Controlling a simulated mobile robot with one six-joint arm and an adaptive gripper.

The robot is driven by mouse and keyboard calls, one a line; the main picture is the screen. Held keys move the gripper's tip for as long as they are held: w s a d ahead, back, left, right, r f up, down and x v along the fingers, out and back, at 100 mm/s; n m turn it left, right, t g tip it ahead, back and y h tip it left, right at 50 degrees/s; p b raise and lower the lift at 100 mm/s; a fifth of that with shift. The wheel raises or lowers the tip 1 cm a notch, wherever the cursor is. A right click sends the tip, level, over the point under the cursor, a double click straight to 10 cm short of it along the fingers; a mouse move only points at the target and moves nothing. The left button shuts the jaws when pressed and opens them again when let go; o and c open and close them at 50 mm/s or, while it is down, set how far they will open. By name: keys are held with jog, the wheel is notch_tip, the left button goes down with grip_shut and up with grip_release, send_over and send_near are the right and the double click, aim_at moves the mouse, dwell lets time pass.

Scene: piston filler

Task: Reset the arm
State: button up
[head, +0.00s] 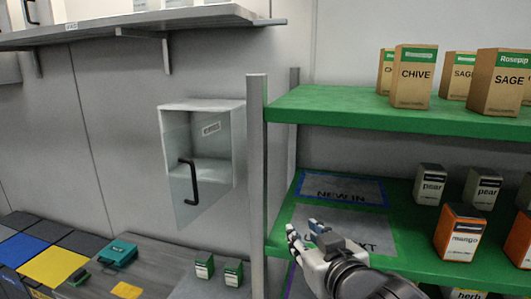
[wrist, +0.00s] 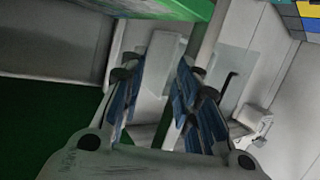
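My gripper (head: 304,236) is in the lower middle of the head view, in front of the green shelf unit's lower shelf (head: 405,245). It covers part of a grey label area with lettering ending in "XT". In the wrist view my gripper (wrist: 160,90) shows two blue-padded fingers standing apart with nothing between them. Beyond the fingers are a grey post and a pale wall. No object is held.
Boxes such as the CHIVE box (head: 414,78) stand on the upper green shelf (head: 400,112). Pear and mango boxes (head: 461,232) stand on the lower shelf at right. A clear-fronted wall cabinet (head: 203,155) hangs left of the grey post (head: 257,190). Two small green boxes (head: 204,267) stand below it.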

jog(key=s+d+f+m+g+h, duration=0.2)
jog(key=s+d+f+h, duration=0.1)
jog(key=s+d, duration=0.15)
jog(key=s+f+g, duration=0.3)
jog(key=s, duration=0.6)
jog(key=s+d+f+m+g, duration=0.1)
jog(key=s+f+g, duration=0.3)
jog(key=s, duration=0.5)
jog(key=shift+d+m+g, duration=0.25)
jog(key=shift+m+g, duration=0.05)
